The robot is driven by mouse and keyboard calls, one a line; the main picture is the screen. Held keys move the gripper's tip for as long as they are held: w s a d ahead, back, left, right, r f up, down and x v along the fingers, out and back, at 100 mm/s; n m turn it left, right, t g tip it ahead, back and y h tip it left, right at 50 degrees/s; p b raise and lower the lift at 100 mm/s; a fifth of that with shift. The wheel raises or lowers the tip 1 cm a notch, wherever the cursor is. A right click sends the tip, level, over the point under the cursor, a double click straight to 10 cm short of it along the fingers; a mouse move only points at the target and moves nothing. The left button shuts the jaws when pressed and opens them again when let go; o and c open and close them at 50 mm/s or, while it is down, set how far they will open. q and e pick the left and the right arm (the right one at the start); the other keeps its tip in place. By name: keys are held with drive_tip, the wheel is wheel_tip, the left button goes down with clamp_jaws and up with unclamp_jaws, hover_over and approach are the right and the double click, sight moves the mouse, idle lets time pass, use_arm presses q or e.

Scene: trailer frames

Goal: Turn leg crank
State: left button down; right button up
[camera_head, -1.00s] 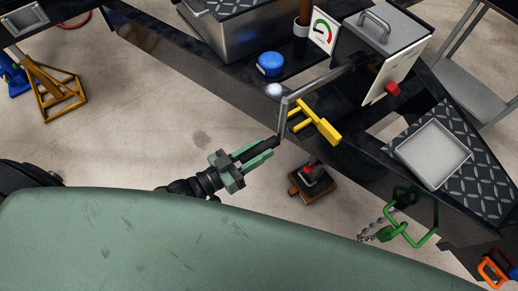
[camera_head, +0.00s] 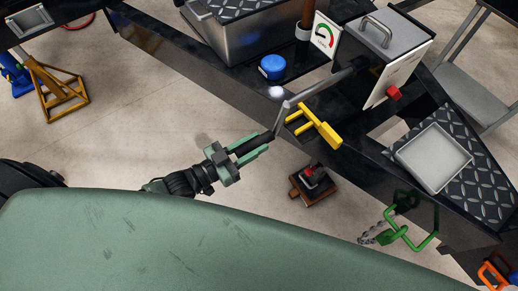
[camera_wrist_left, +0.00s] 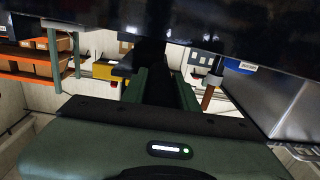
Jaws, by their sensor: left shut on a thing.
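The leg crank (camera_head: 328,82) is a grey bent rod that comes out from the black trailer frame near the grey box. Its arm drops toward the left and ends in a dark handle. My left gripper (camera_head: 256,143) has green fingers and is shut on the crank's dark handle. In the left wrist view the dark handle (camera_wrist_left: 152,60) runs up between the two green fingers. The far end of the handle there is lost in the dark. My right gripper is in neither view.
A yellow part (camera_head: 318,126) sits on the frame just right of the crank. A blue cap (camera_head: 271,66), a gauge card (camera_head: 325,36) and a grey box (camera_head: 381,50) stand behind. A small stand (camera_head: 313,184) is on the floor below. A green lock (camera_head: 408,232) hangs at the right.

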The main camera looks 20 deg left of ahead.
use_arm(q)
drive_tip(key=w+a+r+m+p, duration=0.4)
drive_tip(key=a+r+m, duration=0.1)
drive_tip(key=r+m, duration=0.2)
drive_tip(key=w+a+r+m+p, duration=0.4)
drive_tip(key=a+r+m, duration=0.1)
drive_tip(key=r+m, duration=0.3)
wheel_tip(320, 180, up, 9)
drive_tip(key=s+d+m+p, duration=0.1)
drive_tip(key=m+p, duration=0.4)
drive_tip(key=m, duration=0.2)
drive_tip(key=shift+d, duration=0.15)
drive_tip(key=shift+s, duration=0.1)
drive_tip(key=c, duration=1.1)
unclamp_jaws()
